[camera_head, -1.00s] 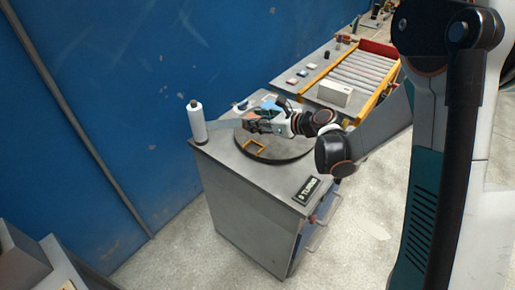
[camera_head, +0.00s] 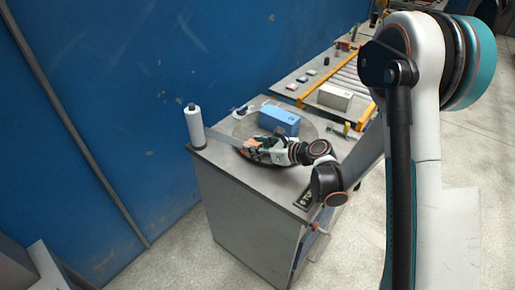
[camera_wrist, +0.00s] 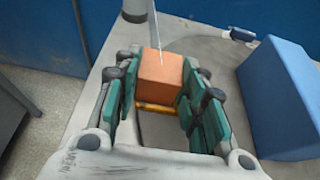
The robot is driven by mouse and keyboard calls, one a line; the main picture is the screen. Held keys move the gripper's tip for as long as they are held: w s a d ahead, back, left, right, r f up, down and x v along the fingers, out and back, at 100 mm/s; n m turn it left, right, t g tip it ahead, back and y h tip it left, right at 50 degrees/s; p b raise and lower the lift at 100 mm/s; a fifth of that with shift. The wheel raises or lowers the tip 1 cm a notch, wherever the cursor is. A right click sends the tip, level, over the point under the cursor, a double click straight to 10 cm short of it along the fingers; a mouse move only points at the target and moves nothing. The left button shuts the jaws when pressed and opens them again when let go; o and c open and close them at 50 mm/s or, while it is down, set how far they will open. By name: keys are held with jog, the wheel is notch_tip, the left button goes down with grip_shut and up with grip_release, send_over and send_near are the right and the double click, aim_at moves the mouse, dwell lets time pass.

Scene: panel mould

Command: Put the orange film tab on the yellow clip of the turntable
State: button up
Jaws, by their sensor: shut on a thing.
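The orange film tab (camera_wrist: 160,73) is a small block held between the two green-padded fingers of my gripper (camera_wrist: 163,88). A thin pale film strip (camera_wrist: 155,32) runs from it to the white film roll (camera_head: 194,126) at the cabinet's left corner. The yellow clip (camera_wrist: 156,108) shows just below the tab in the wrist view, partly hidden by it; I cannot tell whether they touch. In the head view my gripper (camera_head: 252,149) is low over the near left edge of the round grey turntable (camera_head: 309,130) and covers the clip.
A blue box (camera_head: 279,120) stands on the turntable, close to the right of my gripper in the wrist view (camera_wrist: 285,95). A blue wall (camera_head: 130,80) rises behind the cabinet.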

jog(key=shift+f, duration=0.2)
jog(key=o, duration=1.1)
jog(key=shift+r, duration=0.15)
